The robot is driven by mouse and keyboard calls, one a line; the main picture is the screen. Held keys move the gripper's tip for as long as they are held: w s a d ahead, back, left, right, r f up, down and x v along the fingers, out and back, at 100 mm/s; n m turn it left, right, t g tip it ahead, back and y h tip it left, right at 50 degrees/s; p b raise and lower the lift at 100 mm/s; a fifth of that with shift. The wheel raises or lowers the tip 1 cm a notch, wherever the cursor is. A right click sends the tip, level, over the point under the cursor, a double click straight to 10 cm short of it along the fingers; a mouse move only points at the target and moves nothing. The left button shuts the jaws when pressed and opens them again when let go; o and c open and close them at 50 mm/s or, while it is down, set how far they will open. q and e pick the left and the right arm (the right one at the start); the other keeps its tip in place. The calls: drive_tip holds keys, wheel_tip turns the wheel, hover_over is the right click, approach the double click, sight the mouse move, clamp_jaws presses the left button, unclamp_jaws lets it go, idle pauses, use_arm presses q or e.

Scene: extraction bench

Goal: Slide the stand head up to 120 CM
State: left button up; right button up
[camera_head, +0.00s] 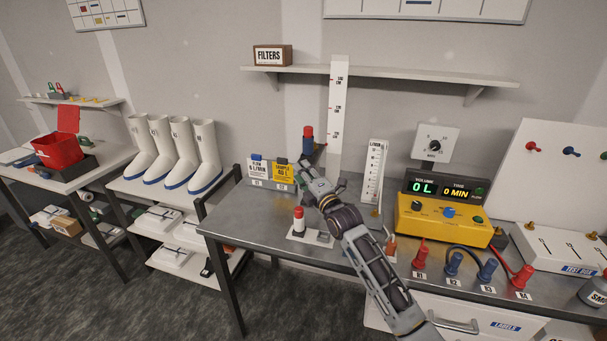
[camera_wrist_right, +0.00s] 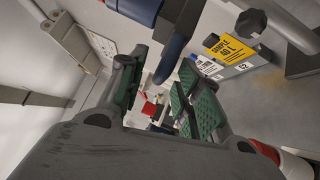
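The stand head (camera_head: 307,144), a blue and red upright piece, stands at the back of the metal bench in front of the white height scale (camera_head: 337,115). The scale's labels are too small to read surely. My right gripper (camera_head: 316,184) is just below and in front of the head, its arm coming from the lower right. In the right wrist view its green-padded fingers (camera_wrist_right: 156,98) are apart, with a visible gap. A dark blue part (camera_wrist_right: 172,58), seemingly of the head, is close to the fingertips; contact cannot be told. My left gripper is not in view.
A red and white cylinder (camera_head: 299,219) stands on a plate in front. A flow gauge (camera_head: 374,170) and the yellow control box (camera_head: 441,224) stand to the right. A wall shelf (camera_head: 400,73) hangs above.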

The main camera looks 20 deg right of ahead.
clamp_jaws()
idle(0.4)
drive_tip(key=shift+r+p, duration=1.4)
drive_tip(key=shift+r, duration=0.8)
unclamp_jaws()
drive_tip(key=shift+f, duration=0.1)
drive_tip(key=shift+f, duration=0.1)
